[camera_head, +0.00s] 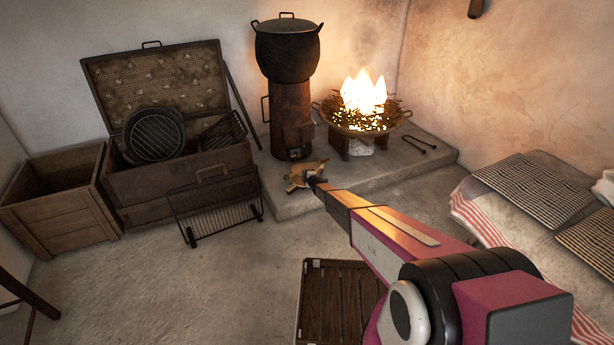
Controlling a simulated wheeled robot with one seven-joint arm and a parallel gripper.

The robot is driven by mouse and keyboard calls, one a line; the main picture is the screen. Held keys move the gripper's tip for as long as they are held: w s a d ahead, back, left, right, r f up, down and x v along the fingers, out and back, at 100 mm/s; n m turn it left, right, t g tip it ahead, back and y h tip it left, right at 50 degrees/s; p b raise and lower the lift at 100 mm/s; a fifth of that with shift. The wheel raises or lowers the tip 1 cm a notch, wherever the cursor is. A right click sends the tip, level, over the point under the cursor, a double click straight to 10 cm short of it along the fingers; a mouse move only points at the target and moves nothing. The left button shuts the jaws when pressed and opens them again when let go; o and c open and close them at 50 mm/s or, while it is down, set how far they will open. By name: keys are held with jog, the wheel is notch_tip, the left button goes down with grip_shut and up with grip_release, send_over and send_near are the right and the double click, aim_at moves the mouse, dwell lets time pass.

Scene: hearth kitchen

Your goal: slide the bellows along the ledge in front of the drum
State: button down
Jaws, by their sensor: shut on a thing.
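The bellows (302,170), a small brown wooden piece, lies at the ledge (375,178) just in front of the drum. My gripper (313,178) reaches in from the lower right and is shut on the bellows; its fingers are small and partly merge with the bellows. The drum (291,108) is a rusty upright cylinder with a small opening at its foot. It stands on the ledge against the wall, with a black lidded pot (287,50) on top. I cannot tell whether the bellows touches the drum.
A fire bowl (360,127) burns on the ledge right of the drum, with black tongs (420,144) beside it. An open chest (180,170), a wire rack (215,207) and a wooden crate (57,200) stand left. A slatted wooden piece (335,300) lies in front.

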jog(key=shift+a+f, duration=0.25)
jog(key=shift+a, duration=0.4)
jog(key=c, duration=1)
grip_release()
jog(key=shift+c, duration=0.2)
jog(key=shift+r, duration=0.1)
jog(key=shift+s+d+r, duration=0.15)
jog(key=shift+s+d, duration=0.15)
jog(key=shift+s, duration=0.15)
jog(key=v, duration=0.9)
jog(key=shift+s, duration=0.35)
jog(key=shift+d, duration=0.1)
